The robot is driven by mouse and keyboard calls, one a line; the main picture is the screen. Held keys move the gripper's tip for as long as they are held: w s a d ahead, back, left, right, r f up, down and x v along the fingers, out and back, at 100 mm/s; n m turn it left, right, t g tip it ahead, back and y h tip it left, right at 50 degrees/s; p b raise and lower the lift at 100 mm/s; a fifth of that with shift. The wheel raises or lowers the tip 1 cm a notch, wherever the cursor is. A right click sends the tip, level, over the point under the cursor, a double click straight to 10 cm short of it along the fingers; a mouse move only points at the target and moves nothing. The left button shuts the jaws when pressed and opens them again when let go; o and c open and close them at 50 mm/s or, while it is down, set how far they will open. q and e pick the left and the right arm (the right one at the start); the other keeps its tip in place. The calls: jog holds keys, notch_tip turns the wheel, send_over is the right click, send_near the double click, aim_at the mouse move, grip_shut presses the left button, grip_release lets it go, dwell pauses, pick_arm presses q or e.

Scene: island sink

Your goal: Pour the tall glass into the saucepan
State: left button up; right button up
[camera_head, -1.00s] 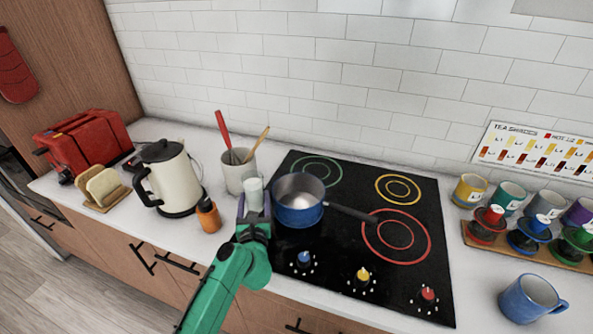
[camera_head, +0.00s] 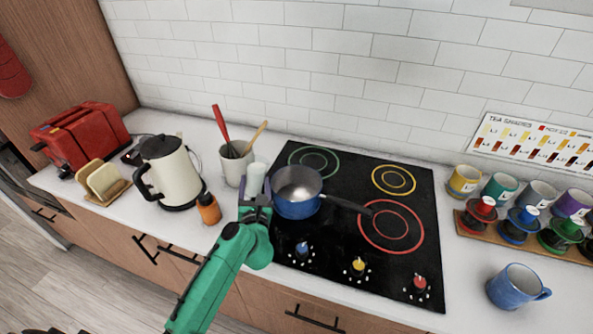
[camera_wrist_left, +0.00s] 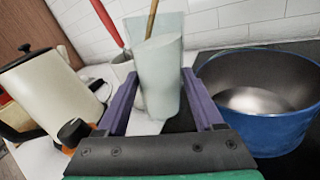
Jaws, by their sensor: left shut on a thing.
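The tall glass (camera_head: 255,178) is pale and translucent. My left gripper (camera_head: 256,197) is shut on it, with a purple finger on each side; the glass also shows between the fingers in the left wrist view (camera_wrist_left: 158,78). It looks near upright, with a slight tilt. The blue saucepan (camera_head: 297,205) sits on the cooktop just right of the glass, its dark handle pointing right; it also fills the right of the left wrist view (camera_wrist_left: 262,130). Its inside looks bare and metallic. Whether the glass holds liquid I cannot tell. My right gripper is not in view.
A utensil crock (camera_head: 233,168) stands just behind the glass. An orange bottle (camera_head: 208,209) and a cream kettle (camera_head: 172,177) are to the left. The black cooktop (camera_head: 350,275) is clear right of the pan. A blue mug (camera_head: 515,287) stands at far right.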

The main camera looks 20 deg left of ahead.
aim_at(263, 179)
pick_arm(q)
jog(key=shift+w+d+r+m+p, duration=0.1)
jog(key=shift+w+d+m+p, duration=0.15)
jog(key=shift+m, duration=0.45)
jog(key=shift+w+d+r+m+g+p, duration=0.15)
jog(key=shift+d+r+m+g+p, duration=0.25)
jog(key=shift+m+p, duration=0.45)
jog(key=shift+w+d+r+m+p, duration=0.15)
jog(key=shift+d+r+m+p, duration=0.25)
jog(key=shift+m, duration=0.35)
jog(key=shift+a+f, duration=0.1)
jog(key=shift+f+m, duration=0.15)
jog(key=shift+m, duration=0.65)
jog(key=shift+a+r+m+p, duration=0.1)
jog(key=shift+r+m+p, duration=0.45)
jog(key=shift+m+p, duration=0.35)
jog(key=shift+f+m+g+y, duration=0.2)
jog(key=shift+m+y, duration=0.05)
jog(key=shift+m, duration=0.45)
jog(key=shift+f+m+g+y, duration=0.15)
jog(key=shift+m+g+y, duration=0.1)
jog(key=shift+m, duration=0.45)
jog(key=shift+r+p, duration=0.15)
jog(key=shift+p, duration=0.15)
